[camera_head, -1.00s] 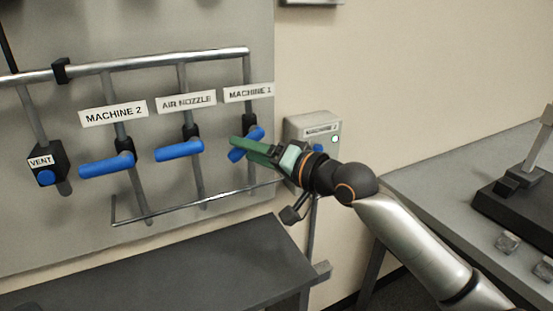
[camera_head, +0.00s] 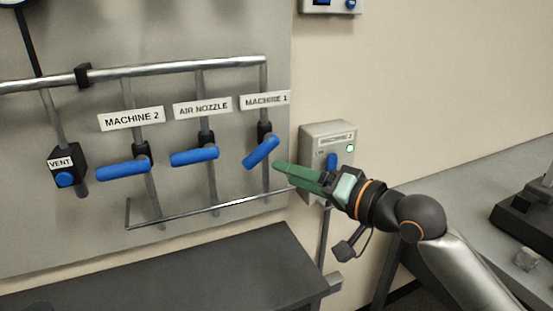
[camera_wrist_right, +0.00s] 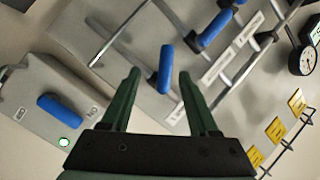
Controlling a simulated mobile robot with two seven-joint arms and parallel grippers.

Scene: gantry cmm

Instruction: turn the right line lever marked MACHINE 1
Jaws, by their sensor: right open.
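The blue MACHINE 1 lever (camera_head: 261,152) is on the right-hand drop pipe, under its white label (camera_head: 265,100). It slants, with its right end higher. My right gripper (camera_head: 279,172), with green fingers, is just right of and below the lever in the head view. In the right wrist view the gripper (camera_wrist_right: 160,85) is open, and the blue lever (camera_wrist_right: 165,68) shows between and beyond its fingertips. No contact with the lever is visible. My left gripper is not in view.
The AIR NOZZLE lever (camera_head: 194,156), MACHINE 2 lever (camera_head: 122,170) and VENT button (camera_head: 64,179) are to the left. A grey switch box (camera_head: 318,137) with a blue handle is on the wall behind my gripper. A dark bench (camera_head: 190,272) stands below.

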